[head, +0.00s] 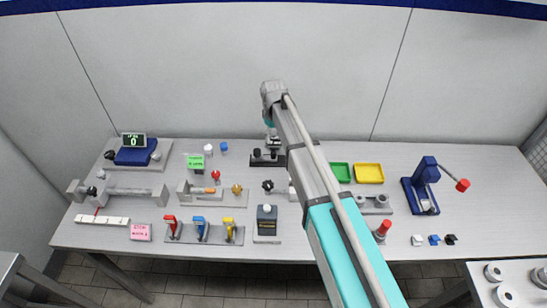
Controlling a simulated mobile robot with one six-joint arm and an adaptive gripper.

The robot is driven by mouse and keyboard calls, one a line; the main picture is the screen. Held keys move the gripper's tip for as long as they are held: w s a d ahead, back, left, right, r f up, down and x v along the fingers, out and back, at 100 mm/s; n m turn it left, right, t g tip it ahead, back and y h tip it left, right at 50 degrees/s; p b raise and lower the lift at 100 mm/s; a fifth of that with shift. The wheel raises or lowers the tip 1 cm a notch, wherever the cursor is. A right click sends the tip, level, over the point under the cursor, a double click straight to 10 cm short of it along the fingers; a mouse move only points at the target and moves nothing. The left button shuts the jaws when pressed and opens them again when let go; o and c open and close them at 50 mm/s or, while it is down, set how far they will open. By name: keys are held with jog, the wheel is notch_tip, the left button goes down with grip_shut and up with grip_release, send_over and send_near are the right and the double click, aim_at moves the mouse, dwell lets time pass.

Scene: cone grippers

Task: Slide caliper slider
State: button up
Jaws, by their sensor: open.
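A long grey bar (128,190) with upright blocks at its ends lies at the left of the table and looks like the caliper. A block near its left end (90,191) may be the slider; it is too small to be sure. In front of the bar is a white marked strip (100,220) with a red pointer. My gripper (271,143) is small in the head view, near the back middle of the table, far to the right of the grey bar. It is open, over or just behind a black-based device (268,157). My arm partly hides that area.
A blue scale (132,156) with a display stands behind the bar. Red, blue and yellow clamp-like tools (203,232) stand in front. Green (339,172) and yellow (369,173) trays and a blue press (423,185) are to the right. Small items crowd the middle.

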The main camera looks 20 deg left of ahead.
aim_at(273, 152)
jog(key=shift+f+b, duration=4.65)
jog(key=shift+f, duration=0.25)
grip_shut()
